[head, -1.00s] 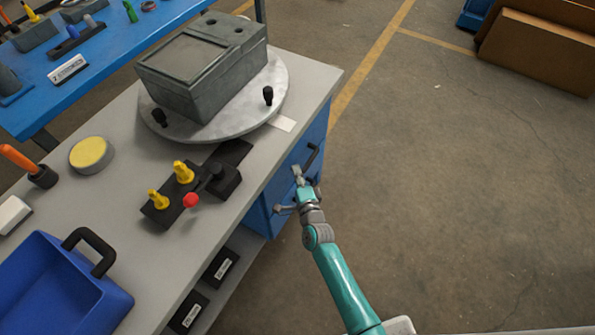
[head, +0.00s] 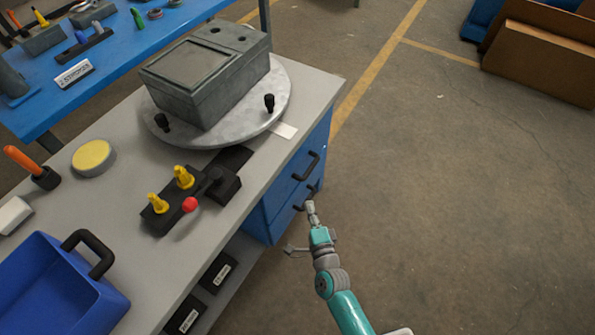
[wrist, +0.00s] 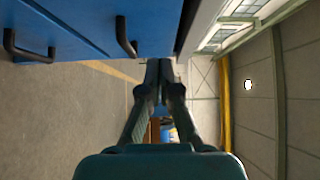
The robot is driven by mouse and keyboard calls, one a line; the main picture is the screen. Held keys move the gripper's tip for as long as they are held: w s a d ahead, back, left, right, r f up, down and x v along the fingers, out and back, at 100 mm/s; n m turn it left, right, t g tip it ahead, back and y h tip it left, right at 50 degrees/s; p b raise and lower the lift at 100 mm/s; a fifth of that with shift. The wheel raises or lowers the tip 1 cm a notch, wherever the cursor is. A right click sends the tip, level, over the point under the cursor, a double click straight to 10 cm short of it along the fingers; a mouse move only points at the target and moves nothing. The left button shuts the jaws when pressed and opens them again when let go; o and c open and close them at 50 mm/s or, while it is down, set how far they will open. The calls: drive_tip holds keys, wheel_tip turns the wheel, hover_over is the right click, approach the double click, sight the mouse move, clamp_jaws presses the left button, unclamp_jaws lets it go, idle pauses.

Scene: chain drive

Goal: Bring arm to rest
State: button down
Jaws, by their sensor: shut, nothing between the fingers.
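My gripper (head: 311,206) is at the end of my teal arm, over the floor side of the bench, close to the blue drawer cabinet (head: 278,207). In the wrist view my gripper (wrist: 158,68) has its two dark fingers together at the tips, shut with nothing between them. The cabinet fronts with dark handles (wrist: 125,36) show at the top of the wrist view, beside the fingers. In the head view the gripper tip overlaps the lower drawer handle (head: 300,200); I cannot tell whether they touch.
The grey bench (head: 120,205) carries a grey housing (head: 205,80) on a round plate (head: 270,110), a black fixture with yellow pieces (head: 185,178), and a blue bin (head: 55,285). Open floor (head: 450,220) lies to the right. Cardboard boxes (head: 540,60) stand at the back right.

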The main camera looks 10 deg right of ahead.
drive_tip(key=s+d+r+n, duration=0.1)
drive_tip(key=s+n, duration=0.2)
drive_tip(key=s, duration=0.4)
drive_tip(key=s+d+r+n+g, duration=0.1)
drive_tip(key=s+r+n, duration=0.15)
drive_tip(key=s, duration=0.45)
drive_tip(key=s+d+r+n, duration=0.1)
drive_tip(key=s+d+n, duration=0.15)
drive_tip(key=s, duration=0.45)
drive_tip(key=s+r+n+g, duration=0.2)
drive_tip(key=s+r+n, duration=0.8)
drive_tip(key=s+r, duration=0.4)
drive_tip(key=shift+s, duration=1.25)
drive_tip(key=shift+a+r, duration=0.1)
drive_tip(key=shift+a, duration=0.1)
